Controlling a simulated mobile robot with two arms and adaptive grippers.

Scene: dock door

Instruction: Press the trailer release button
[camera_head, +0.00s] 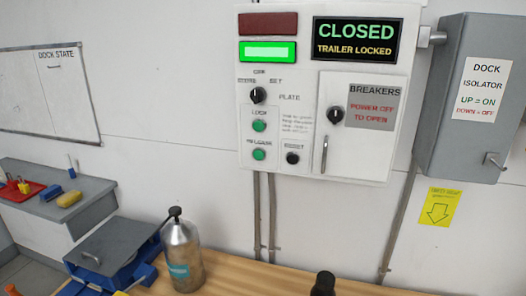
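The control panel (275,190) is on the white wall, a little right of the picture's middle. The trailer release button (258,154) is the lower green round button in its left column, under a blurred label that seems to read RELEASE. A similar green button (259,125) sits above it under LOCK. A black button (292,158) sits to its right. The sign (354,39) reads CLOSED, TRAILER LOCKED. The green lamp (267,51) is lit and the red lamp (268,24) above it is dark. Nothing covers the release button. Neither gripper is seen.
A wooden bench (235,275) runs below the panel. On it stand a metal bottle (183,258) and a dark object (323,284), cut off. A blue box with a grey lid (112,243) is at left. A grey isolator box (468,120) juts out right of the panel.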

